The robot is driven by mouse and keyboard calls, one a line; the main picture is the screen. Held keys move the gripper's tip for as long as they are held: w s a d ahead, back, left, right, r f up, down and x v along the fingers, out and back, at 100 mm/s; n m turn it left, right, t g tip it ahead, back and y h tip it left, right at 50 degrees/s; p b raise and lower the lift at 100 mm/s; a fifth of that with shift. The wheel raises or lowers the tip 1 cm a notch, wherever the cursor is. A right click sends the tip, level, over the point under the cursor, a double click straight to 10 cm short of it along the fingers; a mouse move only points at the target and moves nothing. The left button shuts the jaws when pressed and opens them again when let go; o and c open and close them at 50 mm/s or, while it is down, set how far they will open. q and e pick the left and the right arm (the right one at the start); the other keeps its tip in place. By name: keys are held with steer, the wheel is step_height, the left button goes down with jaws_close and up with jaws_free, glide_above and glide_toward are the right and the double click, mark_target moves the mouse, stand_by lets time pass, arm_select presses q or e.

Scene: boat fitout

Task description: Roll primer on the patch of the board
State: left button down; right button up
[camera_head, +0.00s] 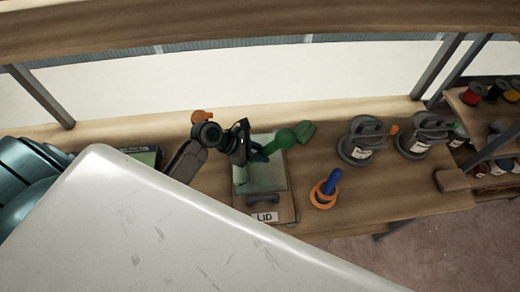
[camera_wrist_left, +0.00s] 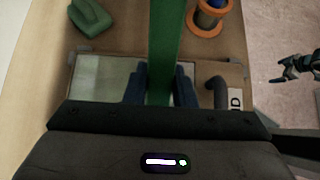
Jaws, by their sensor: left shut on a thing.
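My left gripper (camera_head: 250,152) is shut on a green tool (camera_head: 286,139), which has a rounded part beyond the fingers. In the left wrist view the tool is a long green bar (camera_wrist_left: 166,45) between the dark fingers (camera_wrist_left: 160,88). I cannot tell whether it is the roller. Below the gripper lies a board marked LID (camera_head: 282,206) with a pale grey-green patch (camera_head: 262,180); the patch also shows in the left wrist view (camera_wrist_left: 98,78). Contact between tool and patch cannot be seen. A dark gripper, apparently my right one (camera_wrist_left: 293,67), is at the right edge; its jaws are unclear.
A green block (camera_head: 306,131) lies behind the tool. An orange ring with a blue upright part (camera_head: 324,190) stands right of the board. A white panel (camera_head: 180,235) covers the foreground. A wooden beam (camera_head: 250,22) crosses above.

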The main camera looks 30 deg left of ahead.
arm_select(q)
steer(key=shift+f, duration=0.75)
stand_by(0.4)
steer(key=w+d, duration=0.1)
steer(key=d, duration=0.1)
steer(key=w+d, duration=0.1)
steer(key=d, duration=0.1)
steer(key=shift+w+d+r, duration=0.1)
steer(key=shift+w, duration=0.25)
steer(key=w+d, duration=0.1)
steer(key=d, duration=0.1)
steer(key=w+d, duration=0.1)
steer(key=d, duration=0.1)
steer(key=shift+w, duration=0.15)
steer(key=w+d, duration=0.1)
steer(key=d, duration=0.1)
steer(key=w+d, duration=0.1)
steer(key=d, duration=0.1)
steer(key=shift+w, duration=0.35)
